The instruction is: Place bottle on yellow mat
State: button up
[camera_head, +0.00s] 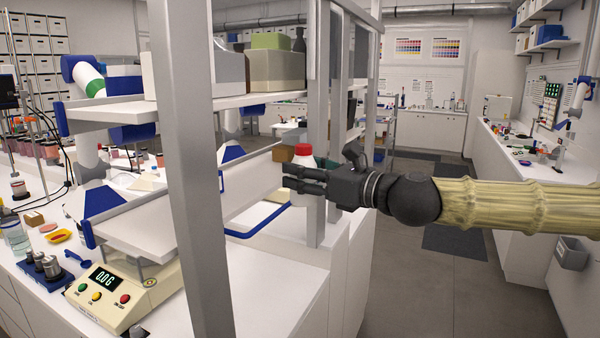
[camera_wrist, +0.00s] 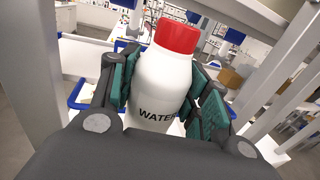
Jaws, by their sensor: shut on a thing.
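The bottle is white with a red cap and the word WATER on it. It stands between my gripper's fingers in the wrist view (camera_wrist: 160,85), with green pads against both sides. In the head view the bottle's red cap and white shoulder (camera_head: 304,154) show just behind my gripper (camera_head: 303,178). My gripper is shut on the bottle, beside the shelf rack's grey post. The bottle's lower part is hidden by the fingers. A pale yellowish flat patch (camera_head: 278,194) shows left of the gripper; I cannot tell whether it is the yellow mat.
A grey post (camera_head: 193,160) rises in front of the bench, and more posts (camera_head: 318,120) stand close by my gripper. The white bench top (camera_head: 265,295) at front is clear.

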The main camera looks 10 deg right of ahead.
aim_at(306, 200)
jog(key=shift+s+d+f, duration=0.2)
jog(key=shift+s+d, duration=0.05)
jog(key=shift+s, duration=0.25)
jog(key=shift+w+a+f, duration=0.2)
jog(key=shift+w+f, duration=0.8)
jog(key=shift+f, duration=0.2)
jog(key=shift+w+a+f+m, duration=0.1)
jog(key=shift+w+f+m, duration=0.05)
jog(key=shift+f+m, duration=0.2)
jog(key=shift+s+d+f+t+h, duration=0.1)
jog(key=shift+s+f+t+h, duration=0.25)
jog(key=shift+f, duration=0.25)
jog(key=shift+s+d+f+t+h, duration=0.15)
jog(key=shift+s+f+h, duration=0.1)
jog(key=shift+s+f, duration=0.3)
jog(key=d+f+m+t+h, duration=0.1)
jog(key=f+m+h, duration=0.1)
jog(key=f, duration=1.2)
jog(key=s+d+f+m+t+h, duration=0.1)
jog(key=f+h, duration=0.4)
jog(key=f, duration=0.8)
jog(key=s+d+f+m+t+h, duration=0.1)
jog(key=d+f+m+h, duration=0.2)
jog(key=f, duration=1.1)
jog(key=shift+f+m+t+h, duration=0.3)
jog(key=shift+m+h, duration=0.3)
jog(key=shift+m, duration=0.35)
